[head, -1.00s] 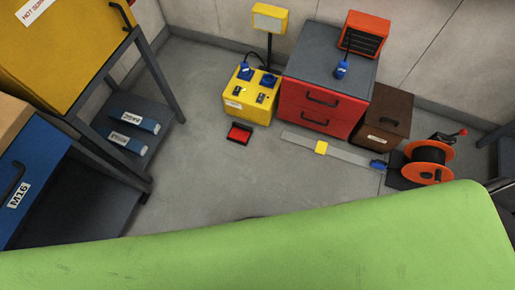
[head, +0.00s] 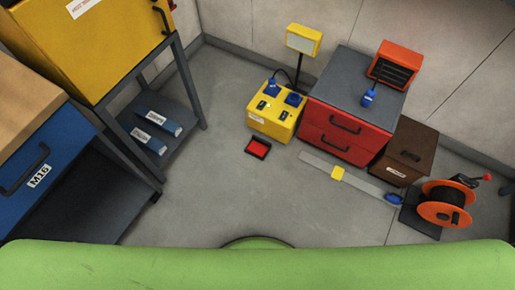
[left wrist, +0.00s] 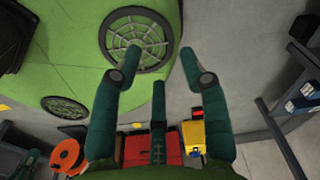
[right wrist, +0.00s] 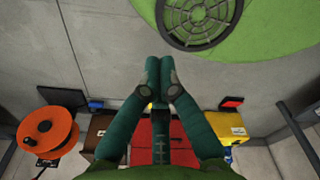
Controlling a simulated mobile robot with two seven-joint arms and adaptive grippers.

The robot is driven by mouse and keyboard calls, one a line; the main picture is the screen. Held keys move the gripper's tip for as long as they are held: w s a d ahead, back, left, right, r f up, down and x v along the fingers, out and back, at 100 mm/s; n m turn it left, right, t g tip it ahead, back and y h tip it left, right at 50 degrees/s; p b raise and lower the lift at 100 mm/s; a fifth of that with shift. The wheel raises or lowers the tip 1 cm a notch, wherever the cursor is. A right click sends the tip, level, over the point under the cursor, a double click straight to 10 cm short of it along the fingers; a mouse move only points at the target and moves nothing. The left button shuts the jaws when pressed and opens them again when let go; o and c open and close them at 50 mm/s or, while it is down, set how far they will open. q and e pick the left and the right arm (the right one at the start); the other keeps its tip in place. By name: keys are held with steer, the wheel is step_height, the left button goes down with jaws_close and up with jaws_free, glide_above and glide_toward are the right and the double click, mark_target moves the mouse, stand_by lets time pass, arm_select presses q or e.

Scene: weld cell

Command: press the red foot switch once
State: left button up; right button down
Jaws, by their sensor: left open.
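The red foot switch (head: 258,148) is a small red pad in a dark frame. It lies on the floor in front of the yellow box, well ahead of my green base. It shows small in the left wrist view (left wrist: 197,113) and, dark, in the right wrist view (right wrist: 231,102). Neither gripper shows in the head view. My left gripper (left wrist: 160,60) has its fingers apart with nothing between them. My right gripper (right wrist: 158,70) has its fingertips together, with nothing seen between them. Both are apart from the switch.
A yellow box (head: 270,124) stands behind the switch, beside a red drawer cabinet (head: 335,139). A flat grey bar (head: 360,182) and an orange reel (head: 445,204) lie to the right. A grey rack (head: 196,85) and blue cabinet (head: 60,170) stand left. Middle floor is clear.

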arm_select(q)
steer(key=shift+d, duration=0.15)
jaws_close()
steer(key=shift+w, duration=0.65)
arm_select(e)
steer(key=shift+w, duration=0.85)
arm_select(q)
steer(key=shift+a, duration=0.2)
arm_select(e)
steer(key=shift+s, duration=0.1)
arm_select(q)
steer(key=shift+s, duration=0.1)
arm_select(e)
steer(key=shift+s, duration=0.15)
